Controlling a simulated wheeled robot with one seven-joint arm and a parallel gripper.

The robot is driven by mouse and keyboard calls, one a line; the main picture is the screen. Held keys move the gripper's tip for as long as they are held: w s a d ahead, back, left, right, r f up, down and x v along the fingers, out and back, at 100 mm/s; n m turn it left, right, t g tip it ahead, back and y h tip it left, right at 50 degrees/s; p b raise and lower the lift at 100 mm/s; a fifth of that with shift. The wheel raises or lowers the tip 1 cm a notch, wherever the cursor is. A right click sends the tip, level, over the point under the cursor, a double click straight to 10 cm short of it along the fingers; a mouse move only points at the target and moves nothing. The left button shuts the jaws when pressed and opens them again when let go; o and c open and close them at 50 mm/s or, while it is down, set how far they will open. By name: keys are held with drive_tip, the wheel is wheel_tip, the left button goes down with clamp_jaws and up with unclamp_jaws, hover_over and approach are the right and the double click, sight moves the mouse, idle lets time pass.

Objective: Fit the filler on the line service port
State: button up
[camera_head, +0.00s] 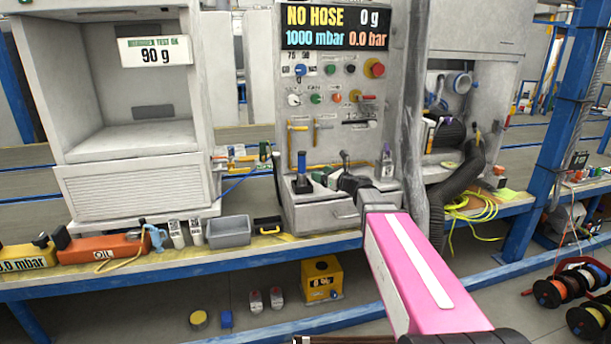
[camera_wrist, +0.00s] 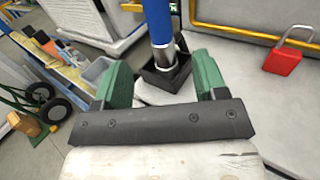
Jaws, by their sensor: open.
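The likely filler (camera_head: 301,162), with a blue handle, stands upright in a black holder on the ledge of the central grey station. In the wrist view its blue body (camera_wrist: 158,18) and silver lower end sit in the black square holder (camera_wrist: 166,78). My gripper (camera_wrist: 160,74) is open, with its green fingers spread to either side of the filler's lower end and holder. No grip on it shows. In the head view my gripper (camera_head: 338,180) is small and dark, just right of the filler. I cannot pick out the line service port with certainty.
The station's display (camera_head: 335,27) reads "NO HOSE", 0 g, 1000 mbar and 0.0 bar. A thick dark hose (camera_head: 463,190) hangs right.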

sight(305, 165)
drive_tip(key=x, duration=0.5)
drive_tip(key=shift+w+r, duration=0.1)
drive_tip(key=shift+r+x, duration=0.15)
drive_tip(key=shift+x, duration=1.3)
drive_tip(key=shift+r+x, duration=0.15)
drive_tip(key=shift+x, duration=1.3)
drive_tip(key=c, duration=1.2)
